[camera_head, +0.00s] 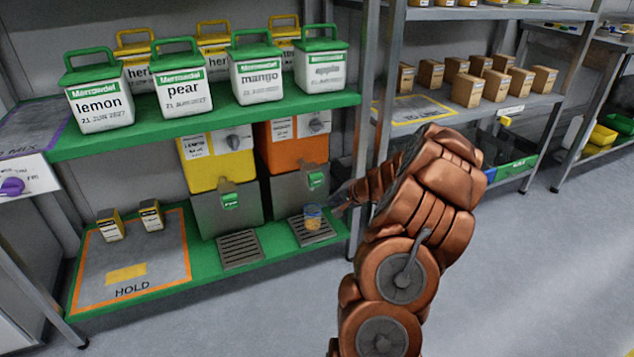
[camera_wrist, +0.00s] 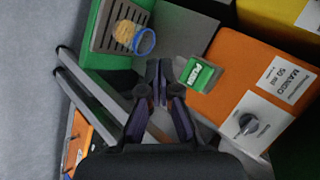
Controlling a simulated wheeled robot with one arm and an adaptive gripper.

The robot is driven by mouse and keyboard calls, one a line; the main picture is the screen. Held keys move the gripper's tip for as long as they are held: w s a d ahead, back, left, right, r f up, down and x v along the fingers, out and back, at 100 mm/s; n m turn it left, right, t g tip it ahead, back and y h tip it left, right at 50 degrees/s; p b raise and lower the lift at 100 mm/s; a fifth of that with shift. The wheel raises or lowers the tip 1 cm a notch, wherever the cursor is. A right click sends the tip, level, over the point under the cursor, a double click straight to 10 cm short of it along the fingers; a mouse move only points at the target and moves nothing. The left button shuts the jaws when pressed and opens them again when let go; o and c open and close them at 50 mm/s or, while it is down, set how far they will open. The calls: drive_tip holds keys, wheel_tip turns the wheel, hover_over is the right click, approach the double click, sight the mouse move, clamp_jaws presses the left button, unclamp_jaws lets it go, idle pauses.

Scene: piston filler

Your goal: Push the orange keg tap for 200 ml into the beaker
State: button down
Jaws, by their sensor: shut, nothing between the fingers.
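The orange keg (camera_head: 285,155) stands on the green lower shelf, with a grey lower body and a green push tap (camera_head: 316,180). In the wrist view the keg (camera_wrist: 235,90) carries a MANGO label, and its tap (camera_wrist: 197,73) reads PUSH. The clear beaker (camera_head: 312,218) with a blue rim is on the drip tray (camera_head: 325,232) below the tap. Something orange-yellow shows in its lower part; the level cannot be read. In the wrist view the beaker (camera_wrist: 144,41) lies beyond my fingertips. My gripper (camera_wrist: 158,82) is shut and empty, beside the tap and apart from it.
The yellow keg (camera_head: 205,168) with its own tap and drip tray (camera_head: 240,250) stands to the left. A metal shelf post (camera_head: 359,150) rises close to my arm. Labelled tubs fill the green shelf above (camera_head: 215,125). The floor (camera_head: 530,270) at right is clear.

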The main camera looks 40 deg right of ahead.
sight(315, 185)
drive_tip(key=w+d+p, duration=0.2)
drive_tip(key=w+p, duration=0.1)
drive_tip(key=w, duration=0.4)
drive_tip(key=shift+d, duration=0.15)
drive_tip(key=shift+w+d+p, duration=0.2)
drive_tip(key=shift+w+p, duration=0.05)
drive_tip(key=shift+w, duration=0.3)
drive_tip(key=shift+w+d+p, duration=0.2)
drive_tip(key=shift+w+p, duration=0.05)
drive_tip(key=shift+w, duration=0.3)
idle(2.4)
drive_tip(key=shift+s, duration=0.1)
idle(0.3)
drive_tip(key=shift+s+a+b, duration=0.2)
drive_tip(key=shift+s+b, duration=0.15)
drive_tip(key=shift+s, duration=0.1)
drive_tip(key=shift+s+a+b, duration=0.2)
drive_tip(key=shift+s+b, duration=0.1)
drive_tip(key=shift+s, duration=0.15)
drive_tip(key=shift+s, duration=0.15)
drive_tip(key=shift+s+a+b, duration=0.25)
drive_tip(key=shift+s+b, duration=0.05)
drive_tip(key=shift+s, duration=0.45)
drive_tip(key=shift+s+a+b, duration=0.3)
drive_tip(key=shift+s, duration=0.45)
drive_tip(key=shift+s+a+b, duration=0.25)
drive_tip(key=shift+s+b, duration=0.05)
drive_tip(key=shift+s, duration=0.45)
